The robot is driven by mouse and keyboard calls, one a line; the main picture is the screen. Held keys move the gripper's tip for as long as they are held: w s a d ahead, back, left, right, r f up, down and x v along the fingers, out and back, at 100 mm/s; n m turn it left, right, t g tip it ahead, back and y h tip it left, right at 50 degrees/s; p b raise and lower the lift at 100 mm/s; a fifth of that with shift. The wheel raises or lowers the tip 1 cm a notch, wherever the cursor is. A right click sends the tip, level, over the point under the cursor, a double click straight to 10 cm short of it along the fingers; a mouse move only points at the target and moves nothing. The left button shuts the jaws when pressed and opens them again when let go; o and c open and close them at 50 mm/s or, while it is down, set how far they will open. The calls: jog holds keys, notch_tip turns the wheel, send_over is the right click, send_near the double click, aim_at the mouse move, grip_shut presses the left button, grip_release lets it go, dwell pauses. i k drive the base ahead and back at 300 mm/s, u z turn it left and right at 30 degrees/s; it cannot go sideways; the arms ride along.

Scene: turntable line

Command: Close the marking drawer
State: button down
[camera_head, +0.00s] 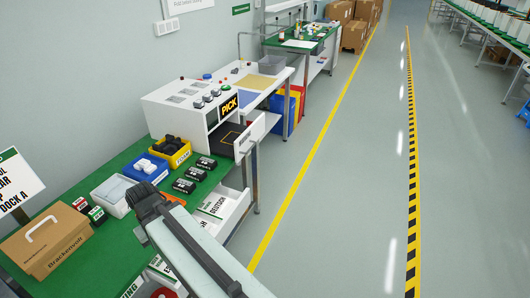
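Several white drawers show along the front of the green bench.
A white front (252,136) juts out beyond the PICK unit (227,106). The grey aisle floor to the right is clear.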

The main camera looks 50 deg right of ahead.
aim_at(231, 140)
jog(key=z, duration=5.65)
jog(key=k, duration=0.9)
jog(key=u, duration=5.75)
